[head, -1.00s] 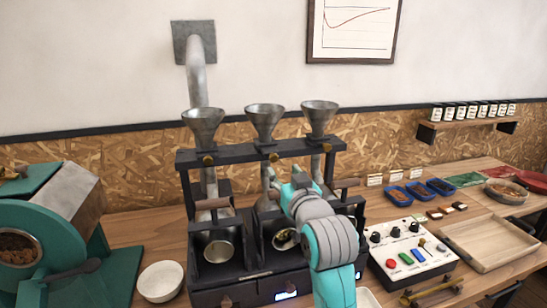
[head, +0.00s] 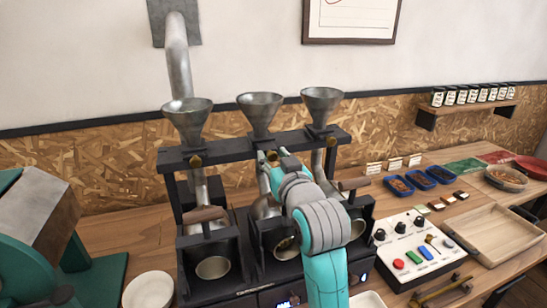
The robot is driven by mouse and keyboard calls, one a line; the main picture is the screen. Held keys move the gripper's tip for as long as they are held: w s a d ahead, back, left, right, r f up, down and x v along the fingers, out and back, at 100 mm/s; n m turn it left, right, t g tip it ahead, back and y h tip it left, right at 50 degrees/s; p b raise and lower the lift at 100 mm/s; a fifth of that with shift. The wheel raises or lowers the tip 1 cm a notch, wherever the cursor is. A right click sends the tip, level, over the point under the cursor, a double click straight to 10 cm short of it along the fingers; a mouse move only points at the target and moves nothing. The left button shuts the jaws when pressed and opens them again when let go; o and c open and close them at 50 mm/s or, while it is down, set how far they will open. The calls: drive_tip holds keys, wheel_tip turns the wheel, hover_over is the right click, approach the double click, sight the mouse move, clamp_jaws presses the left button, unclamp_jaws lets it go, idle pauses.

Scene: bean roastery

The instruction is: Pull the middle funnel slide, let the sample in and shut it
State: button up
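The sample roaster stand has three metal funnels in a row on a dark crossbar. The middle funnel (head: 260,113) stands between the left funnel (head: 188,119) and the right funnel (head: 322,105). A brass slide knob (head: 272,155) shows on the crossbar below the middle funnel. My gripper (head: 268,161) is up at this knob, with my arm reaching from below right. Its fingers are small and partly hidden by my wrist, so I cannot tell whether they are open, shut or touching the knob.
The left cup (head: 213,267) looks empty. A white bowl (head: 148,291) stands at left. A control box (head: 412,250) and a wooden tray (head: 488,240) lie at right.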

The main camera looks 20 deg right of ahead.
clamp_jaws()
drive_tip(key=shift+s, duration=0.35)
drive_tip(key=shift+w, duration=0.1)
drive_tip(key=shift+o, duration=1.9)
unclamp_jaws()
drive_tip(key=shift+s, duration=3.75)
